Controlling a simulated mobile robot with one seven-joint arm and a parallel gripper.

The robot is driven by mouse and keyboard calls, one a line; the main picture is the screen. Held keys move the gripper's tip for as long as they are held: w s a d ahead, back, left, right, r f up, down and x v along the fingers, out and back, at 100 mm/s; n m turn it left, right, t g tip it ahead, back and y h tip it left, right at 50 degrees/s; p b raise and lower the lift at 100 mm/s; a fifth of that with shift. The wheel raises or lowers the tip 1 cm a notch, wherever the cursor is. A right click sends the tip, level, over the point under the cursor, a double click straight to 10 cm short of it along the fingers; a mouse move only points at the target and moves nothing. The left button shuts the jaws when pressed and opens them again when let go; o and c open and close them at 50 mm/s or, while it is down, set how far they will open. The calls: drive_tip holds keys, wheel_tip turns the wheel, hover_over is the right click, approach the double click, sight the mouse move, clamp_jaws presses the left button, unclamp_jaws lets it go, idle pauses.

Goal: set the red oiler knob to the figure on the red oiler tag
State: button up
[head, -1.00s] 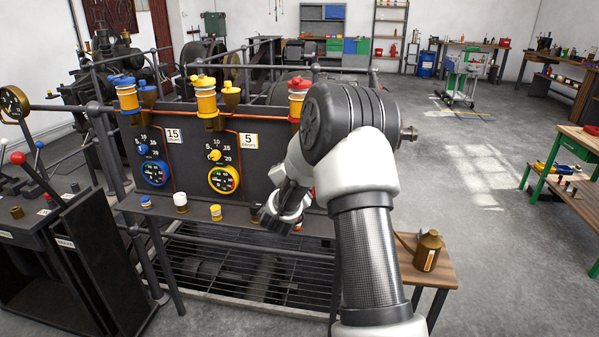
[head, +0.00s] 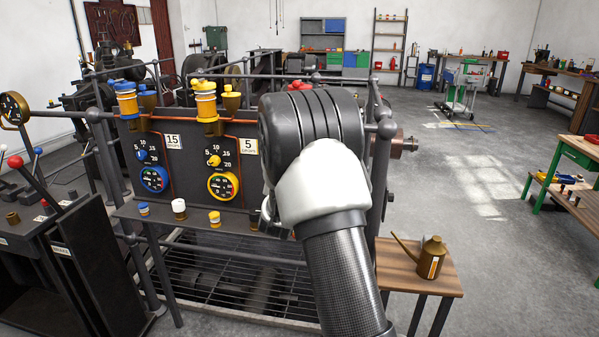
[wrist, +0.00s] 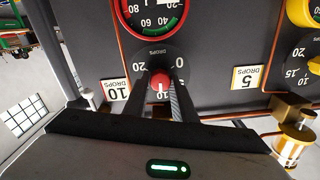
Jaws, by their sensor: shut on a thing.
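The red oiler knob (wrist: 160,87) sits in the middle of its dark dial in the wrist view, which is upside down. My gripper (wrist: 163,84) has one finger on each side of the knob and is shut on it. A white mark shows on the knob, but its exact figure is hard to tell; the fingers cover part of the dial's scale. The red oiler tag (wrist: 116,90), beside this dial, reads 10 DROPS. In the head view my arm hides the gripper, knob and tag; only the red oiler's top (head: 300,86) shows.
A red-rimmed gauge (wrist: 155,12) adjoins the dial. The yellow oiler's tag (wrist: 247,78) reads 5. The yellow knob (head: 213,161) and blue knob (head: 142,155) are to the left on the panel. A shelf with small caps runs below. A brass oil can (head: 431,257) stands on a wooden bench.

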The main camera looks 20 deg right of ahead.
idle(0.3)
drive_tip(key=o, duration=1)
drive_tip(key=shift+o, duration=0.2)
drive_tip(key=p+v, duration=0.1)
drive_tip(key=v, duration=1.6)
drive_tip(key=shift+s+a, duration=0.2)
